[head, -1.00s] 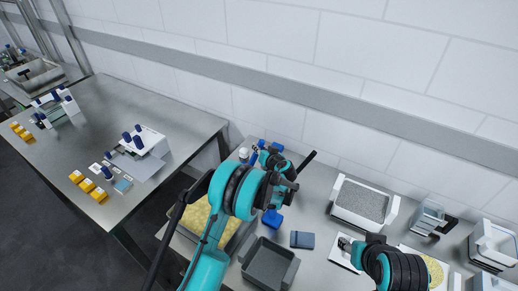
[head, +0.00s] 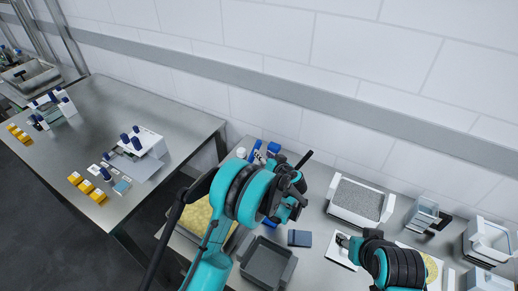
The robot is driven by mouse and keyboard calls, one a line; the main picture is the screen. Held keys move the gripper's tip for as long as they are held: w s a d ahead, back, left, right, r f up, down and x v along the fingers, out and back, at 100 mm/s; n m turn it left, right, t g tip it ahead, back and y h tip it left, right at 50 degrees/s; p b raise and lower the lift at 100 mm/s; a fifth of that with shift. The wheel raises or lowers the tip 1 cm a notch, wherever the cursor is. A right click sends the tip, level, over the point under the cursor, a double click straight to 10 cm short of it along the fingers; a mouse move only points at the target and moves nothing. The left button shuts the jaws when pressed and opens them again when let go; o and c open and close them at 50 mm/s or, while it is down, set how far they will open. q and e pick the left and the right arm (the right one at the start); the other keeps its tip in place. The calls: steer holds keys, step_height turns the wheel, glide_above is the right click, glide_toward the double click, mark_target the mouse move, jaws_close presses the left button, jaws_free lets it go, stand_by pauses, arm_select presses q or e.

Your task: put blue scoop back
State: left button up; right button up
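Blue pieces show near the wall, beside and behind my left gripper: a long one (head: 256,148) and a blockier one (head: 273,148). Another blue piece (head: 270,223) shows just below the gripper, partly hidden. I cannot tell for sure which is the blue scoop. My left gripper (head: 289,200) is over the back left of the near table, mostly covered by its own arm; its fingers and any hold are unclear. My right gripper (head: 346,242) is low over a white board at the right; its fingers are too small to read.
A grey tray (head: 265,262) and a dark blue block (head: 299,238) stand in front of the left gripper. A white bin of grey grains (head: 361,199) and clear containers (head: 423,215) are to the right. A wall (head: 400,80) closes the back.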

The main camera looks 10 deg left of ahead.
arm_select(q)
steer(key=s+a+r+g+h, duration=0.2)
steer(key=s+a+r, duration=0.2)
steer(key=s+r, duration=0.3)
steer(key=s+a+r+g+h, duration=0.1)
steer(key=s+a+r, duration=0.2)
steer(key=s+r, duration=0.5)
steer(key=s+f+m+g+h, duration=0.1)
steer(key=s+h, duration=0.3)
steer(key=s, duration=1.8)
steer(key=shift+s+f+m+h, duration=0.35)
steer(key=shift+f+m+h, duration=0.05)
steer(key=shift+f+m, duration=0.1)
